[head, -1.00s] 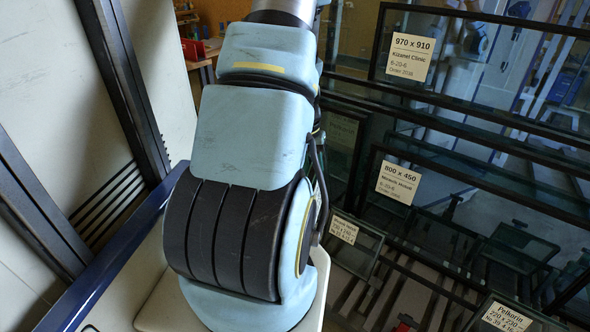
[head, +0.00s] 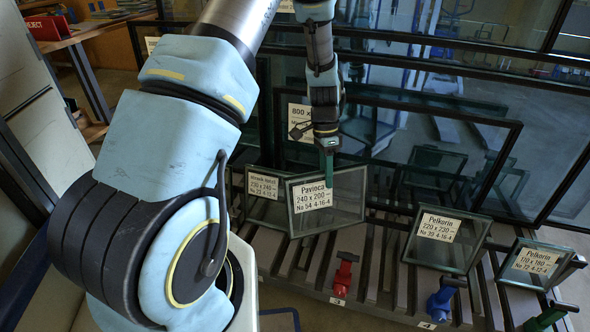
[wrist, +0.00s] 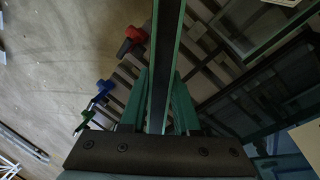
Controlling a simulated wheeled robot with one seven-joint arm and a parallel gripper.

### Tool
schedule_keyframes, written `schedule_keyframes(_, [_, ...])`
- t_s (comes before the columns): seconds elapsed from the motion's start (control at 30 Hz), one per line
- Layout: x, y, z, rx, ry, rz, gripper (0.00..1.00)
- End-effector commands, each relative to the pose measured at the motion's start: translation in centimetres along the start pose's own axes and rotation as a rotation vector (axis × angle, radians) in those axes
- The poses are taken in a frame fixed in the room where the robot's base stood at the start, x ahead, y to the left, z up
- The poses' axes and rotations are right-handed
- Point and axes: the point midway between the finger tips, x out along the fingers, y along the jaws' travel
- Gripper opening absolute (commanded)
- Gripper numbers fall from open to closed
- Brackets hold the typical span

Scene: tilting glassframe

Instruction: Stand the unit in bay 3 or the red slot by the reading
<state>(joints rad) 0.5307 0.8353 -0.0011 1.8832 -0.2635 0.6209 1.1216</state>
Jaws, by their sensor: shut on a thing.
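My gripper (head: 327,168) is shut on the top edge of a small glass unit (head: 345,206) labelled "Pavinca 240 x 200 No 54 4-16-4". The unit hangs slightly tilted over the slatted rack; I cannot tell whether its lower edge touches. In the wrist view the unit (wrist: 165,50) shows edge-on between the green fingers (wrist: 160,100). Bay 3 has a red clamp (head: 344,275) above a label "3", in front of and below the unit; the red clamp (wrist: 133,38) also shows in the wrist view. A red box marked "REJECT" (head: 45,27) is at the far upper left. No reading display is visible.
A smaller labelled unit (head: 263,190) stands just left of the held one. Two Pelkorin units (head: 440,240) (head: 530,265) stand to the right, by blue (head: 440,302) and green (head: 548,318) clamps. Large glass frames (head: 400,140) stand close behind.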

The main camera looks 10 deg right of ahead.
Motion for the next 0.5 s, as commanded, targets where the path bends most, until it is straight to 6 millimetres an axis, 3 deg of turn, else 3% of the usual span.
schedule_keyframes(0.03, [2.3,0.3,-1.4,0.076,-0.017,0.001,0.0])
schedule_keyframes(0.2, [5.7,2.0,-4.8,0.288,-0.071,0.005,0.0])
schedule_keyframes(0.5, [9.1,3.9,-8.1,0.51,-0.13,0.008,0.0])
